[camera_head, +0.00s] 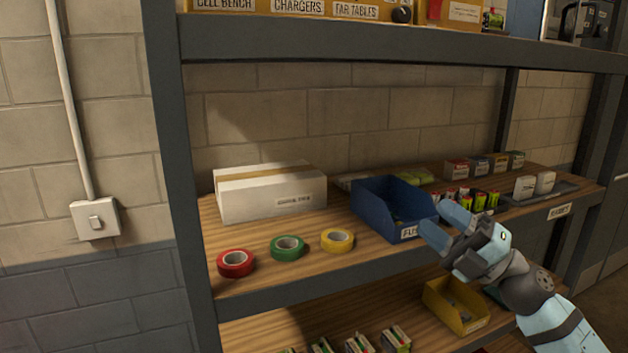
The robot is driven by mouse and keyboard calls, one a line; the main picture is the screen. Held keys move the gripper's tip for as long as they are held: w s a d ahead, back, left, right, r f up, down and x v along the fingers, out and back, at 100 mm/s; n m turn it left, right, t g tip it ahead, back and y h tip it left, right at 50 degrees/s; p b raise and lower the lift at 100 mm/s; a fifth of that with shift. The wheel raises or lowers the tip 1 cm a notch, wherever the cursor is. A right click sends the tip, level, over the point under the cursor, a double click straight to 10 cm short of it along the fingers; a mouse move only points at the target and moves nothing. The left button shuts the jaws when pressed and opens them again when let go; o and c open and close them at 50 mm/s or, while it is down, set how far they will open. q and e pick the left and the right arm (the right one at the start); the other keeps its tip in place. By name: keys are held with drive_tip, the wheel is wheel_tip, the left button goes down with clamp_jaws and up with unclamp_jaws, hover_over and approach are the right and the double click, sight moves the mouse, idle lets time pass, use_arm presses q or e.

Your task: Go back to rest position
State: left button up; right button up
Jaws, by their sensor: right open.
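My right gripper (446,228) is open and empty. Its arm comes in from the lower right. The fingers are in front of the middle shelf's front edge, close to the right side of the blue bin (378,204) as seen in the picture. They hide part of the bin's label. I cannot tell whether they touch the bin. My left gripper is not in view.
The shelf board (310,268) holds a white box (270,196), red (235,263), green (287,247) and yellow (337,240) tape rolls, and several small boxes and batteries. A yellow bin (455,306) stands on the lower shelf. A grey upright (178,180) stands left.

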drive_tip(key=s+d+f+m+t+h+p, duration=0.1)
drive_tip(key=s+f+m+t+h, duration=0.25)
drive_tip(key=f+m+h, duration=0.65)
drive_tip(key=s+d+f+m+t+h, duration=0.15)
drive_tip(key=f+m+t+h, duration=0.25)
drive_tip(key=f+m, duration=1.1)
drive_tip(key=s+a+f+m+g+h, duration=0.1)
drive_tip(key=s+f+g, duration=0.3)
drive_tip(key=s+f, duration=0.6)
drive_tip(key=s+a+f+m+g+h+p, duration=0.1)
drive_tip(key=s+f+m+g+h, duration=0.2)
drive_tip(key=s+f, duration=0.7)
wheel_tip(320, 180, down, 4)
drive_tip(key=shift+a+f+g, duration=0.1)
drive_tip(key=shift+a+g, duration=0.15)
drive_tip(key=shift+g, duration=0.2)
drive_tip(key=shift+d, duration=0.1)
